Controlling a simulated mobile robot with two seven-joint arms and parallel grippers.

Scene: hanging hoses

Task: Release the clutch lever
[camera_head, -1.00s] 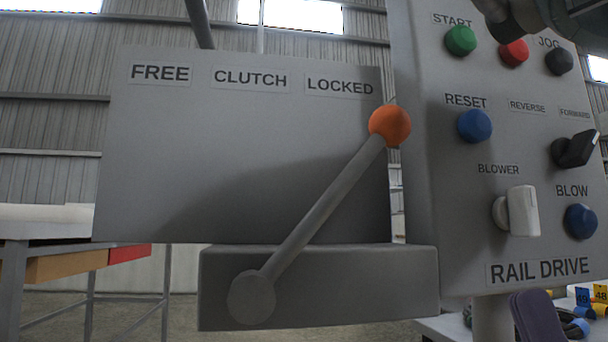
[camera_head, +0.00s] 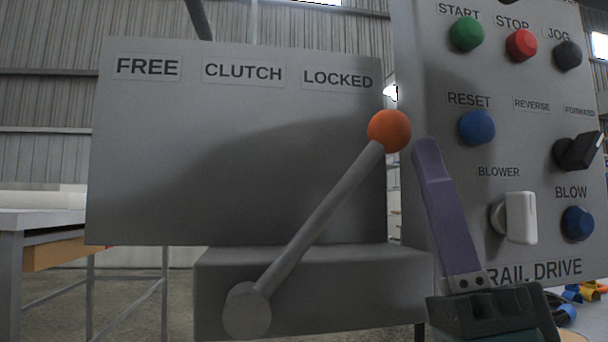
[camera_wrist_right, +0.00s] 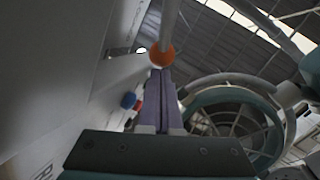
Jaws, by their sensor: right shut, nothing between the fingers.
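The clutch lever (camera_head: 320,220) is a grey rod with an orange ball knob (camera_head: 389,131). It leans up to the right from its round pivot, and the knob sits below the LOCKED label (camera_head: 338,78) on the grey clutch plate (camera_head: 240,180). The FREE label (camera_head: 148,67) is at the plate's left. My right gripper (camera_head: 427,145) is shut and empty, its purple fingers pointing up just right of the knob. In the right wrist view the knob (camera_wrist_right: 162,56) shows just beyond the fingertips (camera_wrist_right: 160,74); I cannot tell whether they touch. My left gripper is not in view.
The RAIL DRIVE control panel (camera_head: 500,75) stands close at the right, with push buttons, a white blower switch (camera_head: 520,217) and a black selector (camera_head: 578,151). A table (camera_head: 40,220) is at the far left. The space left of the lever, before the plate, is clear.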

